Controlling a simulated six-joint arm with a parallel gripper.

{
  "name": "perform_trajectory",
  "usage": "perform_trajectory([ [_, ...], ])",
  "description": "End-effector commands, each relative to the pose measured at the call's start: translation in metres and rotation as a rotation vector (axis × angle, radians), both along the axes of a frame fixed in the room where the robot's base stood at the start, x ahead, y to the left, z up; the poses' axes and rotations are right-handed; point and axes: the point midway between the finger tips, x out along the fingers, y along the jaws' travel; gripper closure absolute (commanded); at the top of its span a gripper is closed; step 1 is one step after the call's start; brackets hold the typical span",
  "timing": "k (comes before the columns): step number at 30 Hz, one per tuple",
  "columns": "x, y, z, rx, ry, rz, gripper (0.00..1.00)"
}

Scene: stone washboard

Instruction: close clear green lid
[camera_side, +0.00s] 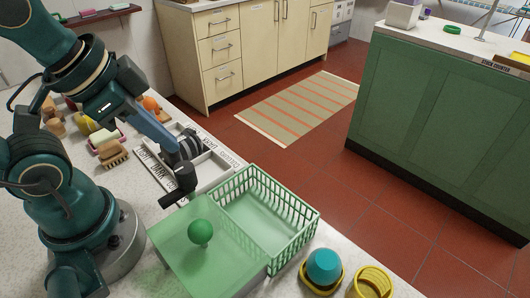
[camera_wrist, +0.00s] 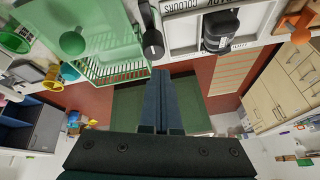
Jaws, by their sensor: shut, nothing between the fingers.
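The clear green lid (camera_side: 185,252) extends flat from the near left side of the green slatted basket (camera_side: 292,232), leaving the basket's top uncovered. A round green knob (camera_side: 200,232) shows at the lid's middle; I cannot tell which face it is on. In the wrist view, the lid (camera_wrist: 38,18), knob (camera_wrist: 72,43) and basket (camera_wrist: 112,68) are at upper left. My gripper (camera_side: 174,149) is shut and empty, above the counter beyond the basket, apart from the lid. Its long blue fingers show at the middle of the wrist view (camera_wrist: 162,74).
A black cylindrical thing (camera_side: 178,186) stands at the basket's left corner. A white divided tray (camera_side: 210,170) with a dark item lies behind it. Brushes and soaps crowd the left counter.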

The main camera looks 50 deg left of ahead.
Motion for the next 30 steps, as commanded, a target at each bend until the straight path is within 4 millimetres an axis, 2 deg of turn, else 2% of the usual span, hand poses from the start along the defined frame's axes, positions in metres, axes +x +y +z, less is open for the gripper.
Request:
perform_trajectory([
  [9, -0.013, -0.016, 0.014, 0.271, 0.124, -0.833, 1.00],
  [17, -0.026, -0.040, 0.026, 0.394, 0.185, -1.648, 1.00],
  [23, -0.038, -0.064, 0.035, 0.396, 0.163, -2.336, 1.00],
  [27, -0.048, -0.085, 0.038, 0.326, 0.111, -2.804, 1.00],
  [30, -0.054, -0.098, 0.037, 0.263, 0.110, -2.967, 1.00],
])
